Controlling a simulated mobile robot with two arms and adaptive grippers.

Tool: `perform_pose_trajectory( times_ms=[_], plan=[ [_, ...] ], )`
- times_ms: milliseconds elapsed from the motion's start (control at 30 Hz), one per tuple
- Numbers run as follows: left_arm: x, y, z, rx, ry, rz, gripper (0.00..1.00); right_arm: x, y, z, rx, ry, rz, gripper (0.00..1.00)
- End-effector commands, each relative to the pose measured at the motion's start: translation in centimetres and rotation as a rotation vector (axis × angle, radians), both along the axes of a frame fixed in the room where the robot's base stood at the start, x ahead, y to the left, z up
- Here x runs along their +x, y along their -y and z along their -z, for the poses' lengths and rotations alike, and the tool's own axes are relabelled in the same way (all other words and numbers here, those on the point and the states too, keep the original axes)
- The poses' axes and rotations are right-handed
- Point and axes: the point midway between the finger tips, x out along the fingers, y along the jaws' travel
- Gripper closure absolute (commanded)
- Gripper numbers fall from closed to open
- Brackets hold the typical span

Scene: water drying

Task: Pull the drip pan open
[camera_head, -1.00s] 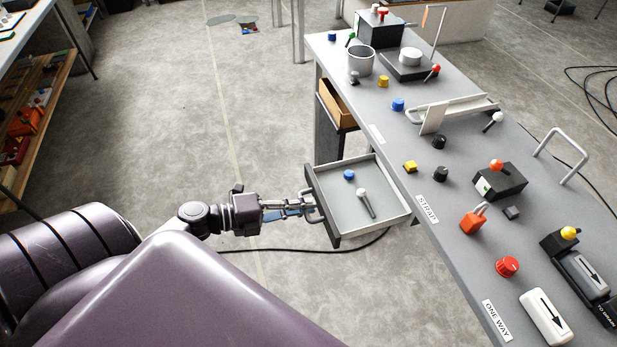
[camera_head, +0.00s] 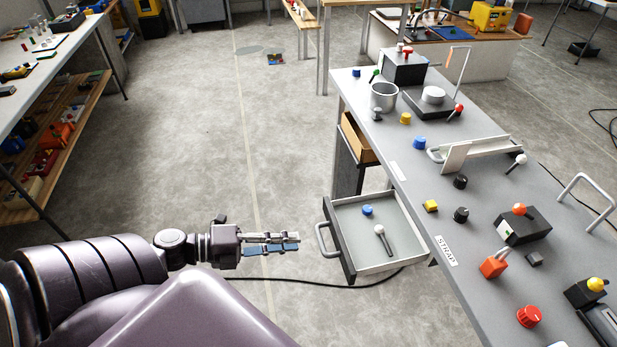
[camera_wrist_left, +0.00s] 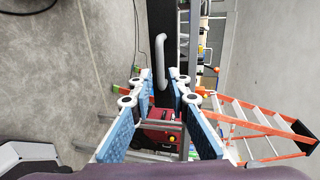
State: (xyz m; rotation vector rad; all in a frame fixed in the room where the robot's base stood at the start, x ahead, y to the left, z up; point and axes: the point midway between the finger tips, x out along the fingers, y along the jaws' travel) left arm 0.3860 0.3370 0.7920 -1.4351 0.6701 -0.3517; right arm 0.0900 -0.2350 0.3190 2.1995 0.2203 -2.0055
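The drip pan (camera_head: 352,218) is a shallow light-grey drawer with a dark front. It stands pulled out from under the grey bench, holding a blue knob (camera_head: 367,210) and a grey-headed lever (camera_head: 384,241). Its pale bar handle (camera_head: 321,240) faces my left gripper (camera_head: 297,242), which is just left of the handle with a visible gap. In the left wrist view, the blue-padded fingers of the left gripper (camera_wrist_left: 161,78) are spread and empty. The handle (camera_wrist_left: 160,55) shows ahead, roughly in line with the gap between them. My right gripper is not in view.
The bench (camera_head: 410,180) carries several knobs, levers and a metal pot (camera_head: 383,97). A black cable (camera_head: 300,285) lies on the floor below the pan. A shelf (camera_head: 60,140) stands at far left.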

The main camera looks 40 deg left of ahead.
Motion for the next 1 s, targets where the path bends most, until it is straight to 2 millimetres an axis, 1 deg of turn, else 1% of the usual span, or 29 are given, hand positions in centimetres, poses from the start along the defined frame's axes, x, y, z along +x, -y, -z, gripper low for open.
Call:
perform_pose_trajectory(
  times_ms=[33, 100, 200, 300, 867, 933, 1000],
  plan=[
    [-0.8, -0.6, -0.1, 0.0, -0.003, -0.001, 0.84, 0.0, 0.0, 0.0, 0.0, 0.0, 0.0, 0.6],
    [-1.6, -1.2, -0.3, 0.0, -0.003, -0.001, 0.84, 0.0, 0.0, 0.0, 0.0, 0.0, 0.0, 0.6],
    [-2.3, -1.8, -0.6, 0.0, -0.001, 0.0, 0.84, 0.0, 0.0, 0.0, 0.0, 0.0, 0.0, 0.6],
    [-2.7, -2.1, -0.7, 0.001, -0.001, -0.001, 0.84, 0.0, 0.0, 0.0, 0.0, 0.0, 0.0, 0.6],
    [-2.8, -2.2, -0.7, -0.001, -0.001, 0.0, 0.84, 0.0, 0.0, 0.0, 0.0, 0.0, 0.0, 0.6],
    [-2.7, -2.3, -0.5, -0.007, -0.004, -0.011, 0.84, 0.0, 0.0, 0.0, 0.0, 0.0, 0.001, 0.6],
    [-2.4, -2.9, 0.5, -0.036, -0.025, -0.059, 0.84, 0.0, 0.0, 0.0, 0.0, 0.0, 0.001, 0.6]
  ],
)
